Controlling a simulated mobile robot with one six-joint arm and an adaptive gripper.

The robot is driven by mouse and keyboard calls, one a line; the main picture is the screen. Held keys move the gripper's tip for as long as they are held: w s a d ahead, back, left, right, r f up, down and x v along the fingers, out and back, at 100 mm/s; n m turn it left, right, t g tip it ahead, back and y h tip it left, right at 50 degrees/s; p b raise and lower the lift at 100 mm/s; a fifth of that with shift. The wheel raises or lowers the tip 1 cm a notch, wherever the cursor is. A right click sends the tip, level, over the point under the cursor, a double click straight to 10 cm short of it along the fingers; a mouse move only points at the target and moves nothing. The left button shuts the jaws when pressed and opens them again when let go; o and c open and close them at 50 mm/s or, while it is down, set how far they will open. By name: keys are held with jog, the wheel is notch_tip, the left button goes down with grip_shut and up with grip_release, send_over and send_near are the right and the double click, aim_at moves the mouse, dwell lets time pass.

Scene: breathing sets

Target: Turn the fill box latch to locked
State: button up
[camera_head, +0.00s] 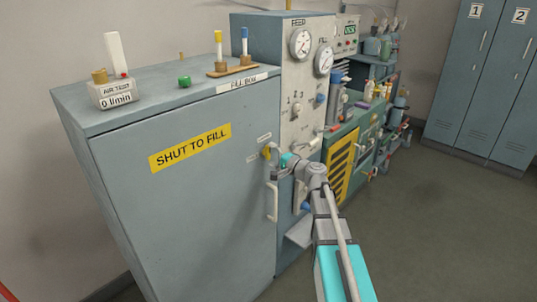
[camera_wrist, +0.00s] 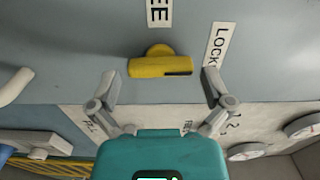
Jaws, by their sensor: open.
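The fill box (camera_head: 190,175) is a grey-blue cabinet with a shut door and a yellow "SHUT TO FILL" label. Its yellow latch (camera_head: 267,152) is near the door's right edge. In the wrist view the latch (camera_wrist: 160,67) is a yellow bar lying across the picture below a round yellow hub. A partly cut-off label (camera_wrist: 158,12) ending in "EE" is above it, and one reading "LOCK" (camera_wrist: 217,45) is to its right. My gripper (camera_wrist: 159,82) is open, its fingers either side of the bar with gaps at both ends. It also shows in the head view (camera_head: 277,163).
A pale door handle (camera_head: 272,201) is just below my gripper. A gauge panel (camera_head: 305,85) stands right of the door. An air test device (camera_head: 115,92) and small bottles are on the box top. Open floor (camera_head: 430,230) lies to the right.

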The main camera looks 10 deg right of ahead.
jog(key=v, duration=1)
jog(key=shift+s, duration=0.15)
jog(key=s+a+f+n+g+h, duration=0.2)
jog(key=s+a+f+n+g, duration=0.5)
jog(key=a+f, duration=0.35)
jog(key=s+d+f+n+g+h, duration=0.3)
jog(key=s+f+g+h, duration=0.55)
jog(key=s, duration=0.45)
notch_tip(320, 180, up, 14)
jog(key=p, duration=1.4)
jog(key=shift+w+d+r+t, duration=0.15)
jog(key=shift+w+r+t, duration=0.1)
jog(key=shift+t, duration=0.2)
